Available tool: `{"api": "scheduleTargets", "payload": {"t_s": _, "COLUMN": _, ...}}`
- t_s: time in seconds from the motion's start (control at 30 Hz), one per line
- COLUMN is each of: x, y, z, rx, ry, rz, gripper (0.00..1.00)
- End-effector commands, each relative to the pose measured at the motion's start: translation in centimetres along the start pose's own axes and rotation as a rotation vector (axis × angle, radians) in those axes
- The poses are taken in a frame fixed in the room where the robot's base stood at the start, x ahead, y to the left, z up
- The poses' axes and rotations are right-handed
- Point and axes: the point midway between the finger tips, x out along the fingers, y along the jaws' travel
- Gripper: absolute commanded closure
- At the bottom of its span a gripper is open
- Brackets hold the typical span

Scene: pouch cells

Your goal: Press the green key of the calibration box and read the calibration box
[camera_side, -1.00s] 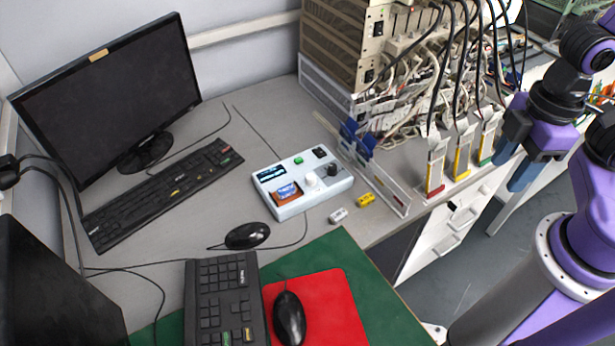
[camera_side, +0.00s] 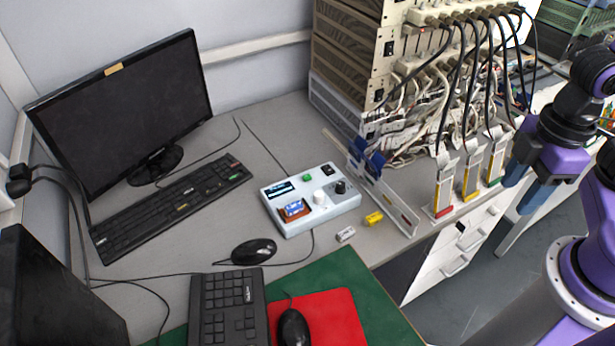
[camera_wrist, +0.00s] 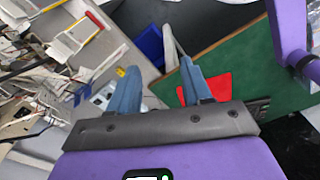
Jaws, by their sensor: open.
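The calibration box (camera_side: 335,209) is a white box on the grey desk in the side view. Its green key (camera_side: 307,178) is on the top, near the far edge. A small dark display (camera_side: 281,190) is at its far left corner, its text too small to read. My gripper (camera_side: 521,188) is open and empty at the right, past the desk's edge and well apart from the box. In the wrist view its two blue fingers (camera_wrist: 158,85) are spread, and the box is mostly hidden behind the left finger.
Several upright pouch cells in holders (camera_side: 444,190) with black cables stand between my gripper and the box. A clear rail with blue clips (camera_side: 385,190) is right of the box. A yellow block (camera_side: 373,218) and a white block (camera_side: 345,234) lie in front.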

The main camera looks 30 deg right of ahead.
Motion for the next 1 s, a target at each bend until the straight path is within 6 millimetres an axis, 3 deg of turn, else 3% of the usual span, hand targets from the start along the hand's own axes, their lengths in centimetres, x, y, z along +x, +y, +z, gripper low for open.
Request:
{"api": "scheduleTargets", "payload": {"t_s": 0.17, "x": 0.00, "y": 0.00, "z": 0.00, "rx": 0.000, "ry": 0.000, "rz": 0.000, "gripper": 0.51}}
{"api": "scheduleTargets", "payload": {"t_s": 0.2, "x": 0.00, "y": 0.00, "z": 0.00, "rx": 0.000, "ry": 0.000, "rz": 0.000, "gripper": 0.58}}
{"api": "scheduleTargets", "payload": {"t_s": 0.33, "x": 0.00, "y": 0.00, "z": 0.00, "rx": 0.000, "ry": 0.000, "rz": 0.000, "gripper": 1.00}}
{"api": "scheduleTargets", "payload": {"t_s": 1.0, "x": 0.00, "y": 0.00, "z": 0.00, "rx": 0.000, "ry": 0.000, "rz": 0.000, "gripper": 1.00}}
